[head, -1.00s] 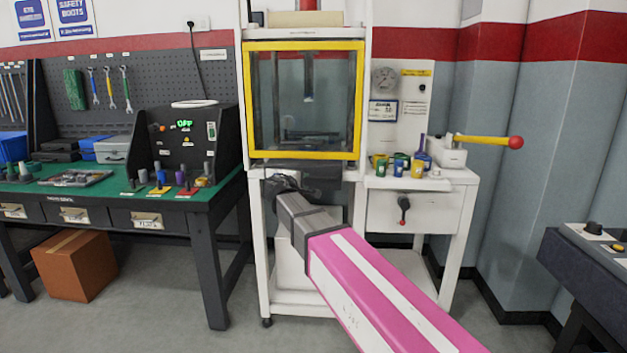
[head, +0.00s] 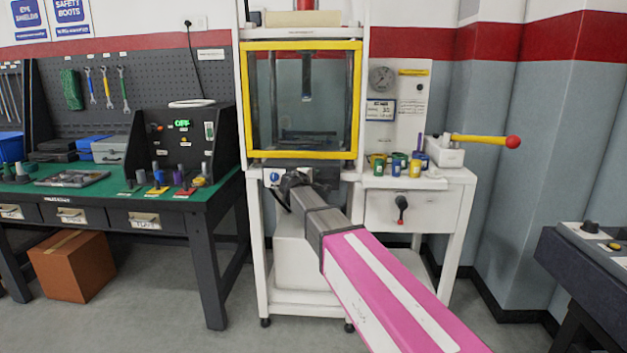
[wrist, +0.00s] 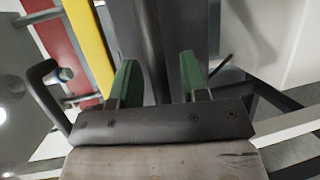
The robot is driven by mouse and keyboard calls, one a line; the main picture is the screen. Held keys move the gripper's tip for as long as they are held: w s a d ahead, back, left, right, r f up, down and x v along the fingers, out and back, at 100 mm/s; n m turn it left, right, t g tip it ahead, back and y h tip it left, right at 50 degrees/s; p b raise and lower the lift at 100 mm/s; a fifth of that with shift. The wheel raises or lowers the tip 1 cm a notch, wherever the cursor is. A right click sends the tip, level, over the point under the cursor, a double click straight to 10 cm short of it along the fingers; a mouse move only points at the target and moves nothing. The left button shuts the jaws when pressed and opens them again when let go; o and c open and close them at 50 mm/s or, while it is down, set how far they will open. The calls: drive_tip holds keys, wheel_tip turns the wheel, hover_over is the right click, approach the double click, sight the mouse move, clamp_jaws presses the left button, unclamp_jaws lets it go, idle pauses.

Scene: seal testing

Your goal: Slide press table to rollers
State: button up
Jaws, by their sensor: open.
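The press (head: 250,215) stands in the middle of the head view, with a yellow-framed clear guard (head: 304,155) across its front. A dark flat part that looks like the press table (head: 305,137) shows dimly behind the guard. My gripper (head: 292,180) is just below the guard's lower edge, in front of the press; its fingers are hard to make out there. In the wrist view my gripper (wrist: 160,78) is open, its two green fingertips apart. A dark bar shows between and beyond the fingers; I cannot tell whether they touch it. The rollers cannot be made out.
A blue knob (head: 274,177) sits on the press front beside my gripper. Small coloured pots (head: 397,165) and a yellow lever with a red ball (head: 485,140) are to the right. A green-topped workbench (head: 110,190) stands left, a dark console (head: 590,260) at far right.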

clamp_jaws()
drive_tip(key=s, duration=1.5)
drive_tip(key=shift+a, duration=0.3)
unclamp_jaws()
drive_tip(key=v, duration=1)
drive_tip(key=shift+s+a, duration=0.15)
drive_tip(key=shift+s, duration=0.25)
